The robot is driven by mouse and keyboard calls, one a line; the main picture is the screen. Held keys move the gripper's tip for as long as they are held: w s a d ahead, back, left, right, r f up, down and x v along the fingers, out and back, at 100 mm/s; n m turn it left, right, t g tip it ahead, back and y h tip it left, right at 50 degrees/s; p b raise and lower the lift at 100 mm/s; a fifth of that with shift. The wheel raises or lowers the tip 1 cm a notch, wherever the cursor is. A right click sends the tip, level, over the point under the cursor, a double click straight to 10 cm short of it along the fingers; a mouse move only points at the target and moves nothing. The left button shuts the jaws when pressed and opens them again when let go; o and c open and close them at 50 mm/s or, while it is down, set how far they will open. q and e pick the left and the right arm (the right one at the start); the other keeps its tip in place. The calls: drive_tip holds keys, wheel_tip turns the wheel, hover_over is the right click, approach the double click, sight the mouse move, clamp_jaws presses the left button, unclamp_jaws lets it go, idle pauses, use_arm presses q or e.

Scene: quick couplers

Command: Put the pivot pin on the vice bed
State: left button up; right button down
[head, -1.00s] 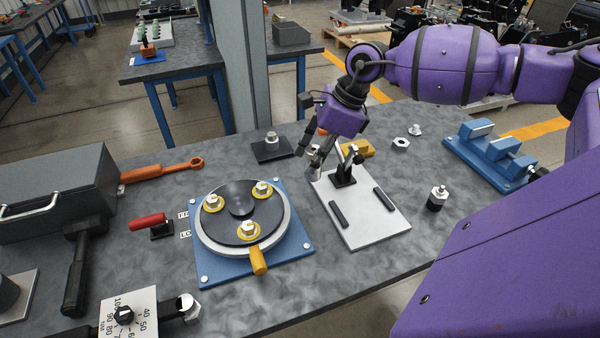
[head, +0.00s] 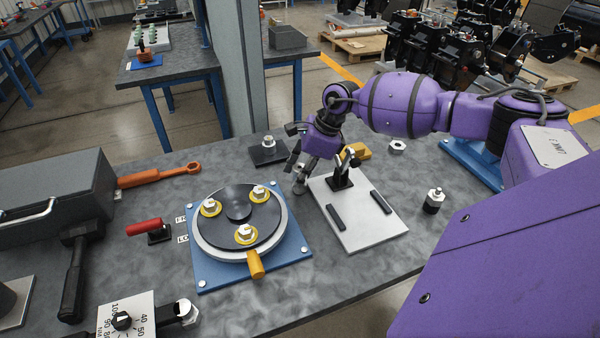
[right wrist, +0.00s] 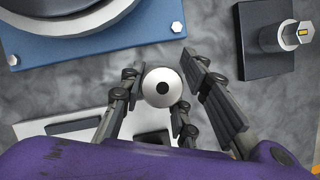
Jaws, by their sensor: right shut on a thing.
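My right gripper (head: 298,178) is shut on a silver round piece with a dark centre (right wrist: 162,87), which I take for the pivot pin. In the right wrist view the piece sits between the two fingers (right wrist: 160,78), seen end-on. In the head view it hangs low over the table, between the round turntable fixture and the white plate; whether it touches the table I cannot tell. The blue vice (head: 466,162), at the right back of the table, is mostly hidden behind my right arm, so its bed does not show clearly. My left gripper is not in view.
The turntable fixture on a blue base (head: 205,270) stands left of the gripper. The white plate (head: 365,233) with a toggle clamp is close on its right. A black block with a silver stud (head: 268,152) stands behind. A hex nut (head: 398,146) and black-silver part (head: 433,201) lie right.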

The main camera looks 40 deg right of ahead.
drive_tip(key=shift+r, duration=0.15)
drive_tip(key=c, duration=1.7)
unclamp_jaws()
drive_tip(key=shift+f, duration=0.25)
drive_tip(key=o, duration=0.4)
drive_tip(key=shift+c, duration=0.2)
drive_tip(key=shift+r, duration=0.1)
